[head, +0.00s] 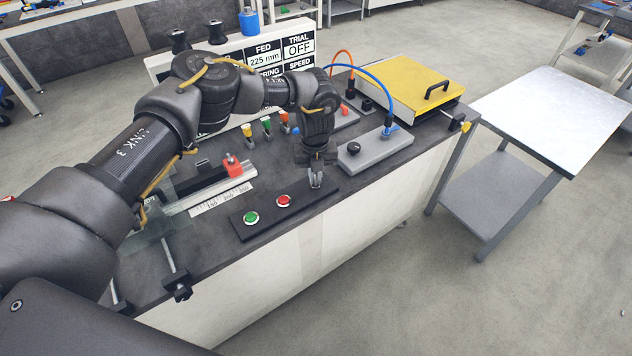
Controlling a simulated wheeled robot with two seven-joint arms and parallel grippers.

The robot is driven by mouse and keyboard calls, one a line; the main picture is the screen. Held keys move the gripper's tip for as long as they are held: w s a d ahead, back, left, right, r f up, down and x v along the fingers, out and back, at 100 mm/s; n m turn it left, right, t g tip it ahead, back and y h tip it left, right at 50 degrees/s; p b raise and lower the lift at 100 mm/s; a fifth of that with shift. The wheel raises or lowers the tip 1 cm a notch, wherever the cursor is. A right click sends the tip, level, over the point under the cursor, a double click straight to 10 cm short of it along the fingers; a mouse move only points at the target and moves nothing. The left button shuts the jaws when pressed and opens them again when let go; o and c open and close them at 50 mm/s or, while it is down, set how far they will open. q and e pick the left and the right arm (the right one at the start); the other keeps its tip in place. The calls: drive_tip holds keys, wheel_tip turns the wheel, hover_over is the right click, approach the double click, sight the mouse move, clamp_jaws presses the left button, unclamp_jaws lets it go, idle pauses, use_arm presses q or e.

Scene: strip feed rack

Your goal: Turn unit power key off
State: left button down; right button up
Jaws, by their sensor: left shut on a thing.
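A black control strip (243,227) lies along the front edge of the dark bench top. A green button (251,218) and a red button (283,200) sit on its left and middle parts. My left gripper (316,180) points down over the right end of the strip. It is shut on the unit power key, which is mostly hidden between and behind the fingers, so I cannot tell which way it is turned. A display board (285,62) behind my arm reads "FED 225 mm" and "TRIAL OFF". My right gripper is not in view.
A grey block with a black knob (354,147) stands right of the gripper. A yellow lidded box (405,83), coloured levers (267,125) and a ruled scale (222,198) with a red stop (233,168) are on the bench. A grey side table (550,105) is clear.

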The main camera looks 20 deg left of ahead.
use_arm(q)
drive_tip(key=m+b, duration=0.3)
drive_tip(key=m, duration=0.1)
drive_tip(key=shift+f+m, duration=0.15)
drive_tip(key=shift+m, duration=0.15)
drive_tip(key=m+b, duration=0.2)
drive_tip(key=m, duration=0.1)
drive_tip(key=shift+m, duration=0.3)
drive_tip(key=shift+m+b, duration=0.7)
drive_tip(key=shift+m, duration=1.5)
drive_tip(key=c, duration=1.6)
unclamp_jaws()
drive_tip(key=shift+o, duration=0.2)
wheel_tip(320, 180, up, 11)
drive_tip(key=b, duration=0.1)
drive_tip(key=shift+b, duration=0.35)
